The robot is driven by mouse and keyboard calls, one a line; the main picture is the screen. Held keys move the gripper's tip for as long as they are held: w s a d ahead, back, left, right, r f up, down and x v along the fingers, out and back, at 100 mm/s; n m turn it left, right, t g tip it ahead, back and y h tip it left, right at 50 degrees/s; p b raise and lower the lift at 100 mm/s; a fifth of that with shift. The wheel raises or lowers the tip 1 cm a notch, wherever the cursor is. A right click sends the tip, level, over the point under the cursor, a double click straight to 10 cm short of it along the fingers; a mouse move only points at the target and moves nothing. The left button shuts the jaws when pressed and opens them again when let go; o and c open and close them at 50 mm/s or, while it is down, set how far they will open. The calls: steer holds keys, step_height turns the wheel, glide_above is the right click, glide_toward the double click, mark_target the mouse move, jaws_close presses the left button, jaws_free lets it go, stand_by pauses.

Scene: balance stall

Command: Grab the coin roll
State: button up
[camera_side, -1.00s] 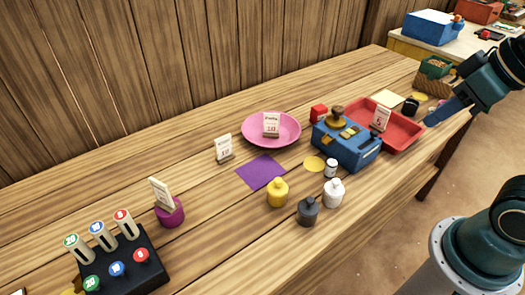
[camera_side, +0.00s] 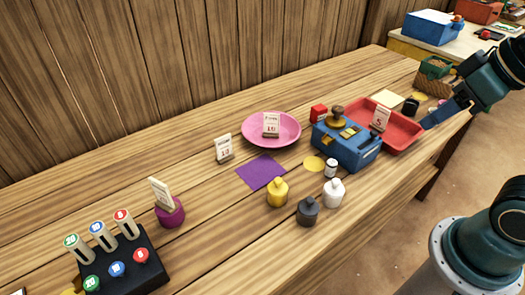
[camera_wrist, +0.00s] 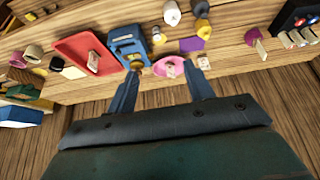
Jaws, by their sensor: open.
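A black rack (camera_side: 126,285) stands at the near left end of the table in the side view. Pale upright coin rolls rise from its back row: one with a green 20 cap (camera_side: 79,248), one with a blue 10 cap (camera_side: 103,237) and one with a red 5 cap (camera_side: 126,225). Green, blue and red numbered discs show in its front row. In the wrist view, the rolls (camera_wrist: 296,39) are small at the top right. My gripper (camera_side: 441,115) is open and empty at the far right, far from the rack. Its spread fingers also show in the wrist view (camera_wrist: 168,68).
A blue device (camera_side: 348,150), red tray (camera_side: 403,136), pink plate (camera_side: 256,138) and several small bottles, including a yellow one (camera_side: 277,194), occupy the table between. A purple holder (camera_side: 170,213) with a card stands right of the rack. Bare table lies along the back left.

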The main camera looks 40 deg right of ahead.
steer(key=n+g+y, duration=0.1)
steer(key=n+g, duration=0.4)
steer(key=n, duration=1)
glide_above(332, 162)
steer(key=d, duration=0.1)
step_height(332, 162, down, 17)
steer(key=shift+s+d+f+n, duration=0.1)
steer(key=shift+s+d+n, duration=0.1)
steer(key=shift+n, duration=0.2)
steer(key=shift+w+a+f, duration=0.1)
steer(key=shift+a+f, duration=0.1)
steer(key=shift+f, duration=1.25)
steer(key=shift+s+a+f, duration=0.1)
steer(key=shift+a+f, duration=0.05)
steer(key=shift+f, duration=1.25)
steer(key=shift+w+a+f, duration=0.1)
steer(key=shift+a+f, duration=0.1)
steer(key=shift+f, duration=1.25)
